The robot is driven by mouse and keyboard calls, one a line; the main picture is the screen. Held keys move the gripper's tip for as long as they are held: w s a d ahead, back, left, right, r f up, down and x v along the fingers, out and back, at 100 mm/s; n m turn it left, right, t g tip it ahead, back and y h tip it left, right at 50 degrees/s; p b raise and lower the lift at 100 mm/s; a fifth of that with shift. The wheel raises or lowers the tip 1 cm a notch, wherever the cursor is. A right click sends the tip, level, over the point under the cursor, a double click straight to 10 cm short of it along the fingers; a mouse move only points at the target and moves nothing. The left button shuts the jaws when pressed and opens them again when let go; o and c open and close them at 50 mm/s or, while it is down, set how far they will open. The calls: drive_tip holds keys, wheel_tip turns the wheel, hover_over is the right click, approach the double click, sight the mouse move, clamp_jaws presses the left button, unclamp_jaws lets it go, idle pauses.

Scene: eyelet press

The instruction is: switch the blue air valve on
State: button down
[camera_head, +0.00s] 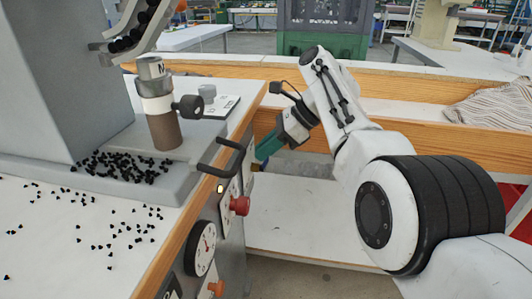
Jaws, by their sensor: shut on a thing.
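My gripper (268,147) reaches down past the right edge of the press table, with its teal fingers beside the panel on the press's side. It is shut on the blue air valve (258,165), low at the panel's far end. Only a small blue and brass-coloured bit of the valve shows below the fingers. The rest of the valve is hidden, and I cannot tell which way its handle points.
A black bar handle (222,158), a red button (239,205), a round gauge (201,248) and an orange knob (216,288) stick out of the panel near my gripper. Loose black eyelets (120,168) lie on the table. A white shelf (300,215) lies below.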

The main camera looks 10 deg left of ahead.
drive_tip(key=shift+d+f, duration=0.15)
drive_tip(key=shift+f, duration=0.2)
drive_tip(key=c, duration=1.4)
unclamp_jaws()
drive_tip(key=shift+c, duration=0.2)
drive_tip(key=shift+o, duration=1.1)
drive_tip(key=shift+r, duration=0.2)
drive_tip(key=p+v, duration=0.5)
drive_tip(key=v, duration=0.5)
drive_tip(key=shift+d+r, duration=0.2)
drive_tip(key=shift+d, duration=0.1)
